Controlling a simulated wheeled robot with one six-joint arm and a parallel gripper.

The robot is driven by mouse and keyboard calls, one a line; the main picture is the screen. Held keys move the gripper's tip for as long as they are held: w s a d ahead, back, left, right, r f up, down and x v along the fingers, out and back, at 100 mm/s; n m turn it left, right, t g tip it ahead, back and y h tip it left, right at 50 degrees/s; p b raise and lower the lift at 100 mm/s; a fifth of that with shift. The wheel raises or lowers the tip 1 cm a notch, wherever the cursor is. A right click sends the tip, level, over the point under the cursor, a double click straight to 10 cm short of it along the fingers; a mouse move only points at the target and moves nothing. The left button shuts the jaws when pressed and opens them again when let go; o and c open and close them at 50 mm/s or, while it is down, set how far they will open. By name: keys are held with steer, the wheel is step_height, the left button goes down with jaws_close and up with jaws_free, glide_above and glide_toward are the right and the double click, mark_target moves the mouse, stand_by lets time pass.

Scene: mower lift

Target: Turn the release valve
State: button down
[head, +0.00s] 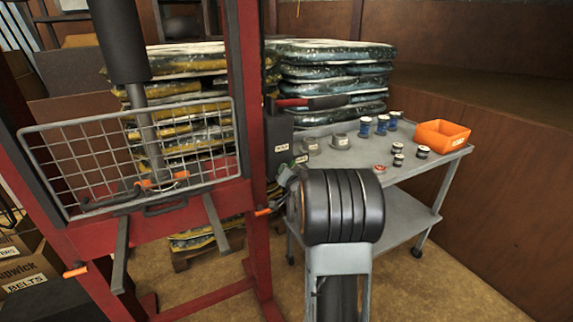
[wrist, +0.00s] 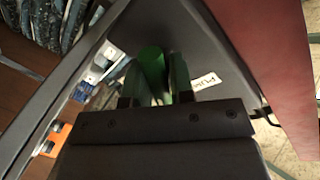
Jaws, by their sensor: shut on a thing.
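A green knob (wrist: 152,62), which looks like the release valve, shows in the wrist view at the dark pump housing (wrist: 205,55), beside a small white label. My gripper (wrist: 155,82) is shut on the green knob, with one finger on each side of it. In the head view the dark pump housing (head: 279,140) is fixed to the red press frame (head: 248,110), and my own arm stands in front.
A lever with a red and black grip (head: 310,103) sticks out above the housing. A grey cart (head: 420,185) holds an orange bin (head: 441,135) and several small cans and parts. A wire guard (head: 80,165) covers the press. Stacked bags (head: 330,75) stand behind.

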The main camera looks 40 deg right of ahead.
steer(key=m+p, duration=0.2)
steer(key=p, duration=0.1)
steer(key=m+y+p, duration=0.1)
steer(key=m+p, duration=0.1)
steer(key=p, duration=0.1)
steer(key=shift+r+m+p, duration=0.3)
steer(key=shift+r+m, duration=0.1)
steer(key=m+p, duration=0.1)
steer(key=p, duration=0.1)
steer(key=m+y+p, duration=0.1)
steer(key=m+p, duration=0.1)
steer(key=shift+f+m+y+p, duration=0.2)
steer(key=shift+m+y+p, duration=0.1)
steer(key=shift+p, duration=0.1)
steer(key=shift+f, duration=0.1)
steer(key=c, duration=1)
jaws_free()
steer(key=shift+s, duration=0.1)
steer(key=v, duration=1.3)
steer(key=shift+s+a+r, duration=0.1)
steer(key=shift+s+r, duration=0.15)
